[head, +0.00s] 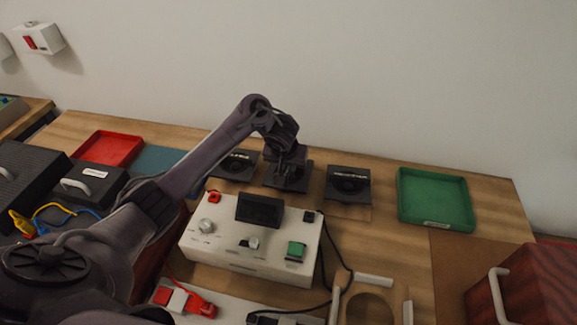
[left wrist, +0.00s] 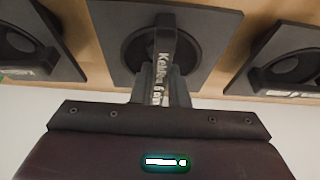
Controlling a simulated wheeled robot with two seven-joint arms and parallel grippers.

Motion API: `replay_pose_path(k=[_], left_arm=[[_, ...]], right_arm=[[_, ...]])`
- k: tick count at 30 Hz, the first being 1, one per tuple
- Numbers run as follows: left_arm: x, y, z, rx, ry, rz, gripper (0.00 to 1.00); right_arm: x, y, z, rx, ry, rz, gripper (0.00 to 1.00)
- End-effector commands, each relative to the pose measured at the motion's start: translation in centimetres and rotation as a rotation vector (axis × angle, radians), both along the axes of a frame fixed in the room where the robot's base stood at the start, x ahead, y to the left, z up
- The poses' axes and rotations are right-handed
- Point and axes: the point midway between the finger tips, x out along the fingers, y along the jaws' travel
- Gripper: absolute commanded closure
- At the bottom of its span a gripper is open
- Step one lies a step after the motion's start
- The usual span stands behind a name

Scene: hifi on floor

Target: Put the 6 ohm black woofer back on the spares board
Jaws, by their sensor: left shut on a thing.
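Three black square woofers stand in a row at the back of the bench in the head view: a left woofer (head: 233,165), a middle woofer (head: 297,181) and a right woofer (head: 349,186). My left gripper (head: 287,164) is over the middle woofer and shut on its raised bar. The left wrist view shows the held woofer (left wrist: 110,20) between my left gripper's fingers (left wrist: 160,85), with a bar label that seems to include a "6". The gripper hides part of it. A thin tan board edge (head: 360,211) shows below the right woofer. I cannot tell whether the held woofer touches the board. My right gripper is out of view.
A white test box (head: 240,240) with knobs and a dark screen stands in front of the row. A green tray (head: 435,198) is at the right, a red tray (head: 110,147) at the left. A black cable runs by the box. Bare bench lies between the right woofer and green tray.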

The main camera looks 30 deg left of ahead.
Motion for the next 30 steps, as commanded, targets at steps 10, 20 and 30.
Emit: replay_pose_path(k=[10, 20, 30], left_arm=[[0.0, 0.0, -0.2, 0.000, 0.000, 0.001, 0.75], [0.0, 0.0, -0.1, 0.000, 0.000, 0.001, 0.64], [-1.3, -0.4, 4.3, 0.001, -0.003, -0.002, 0.64]], right_arm=[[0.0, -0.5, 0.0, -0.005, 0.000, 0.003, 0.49], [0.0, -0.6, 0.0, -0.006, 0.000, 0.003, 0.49], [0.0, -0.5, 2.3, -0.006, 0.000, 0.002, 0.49]])
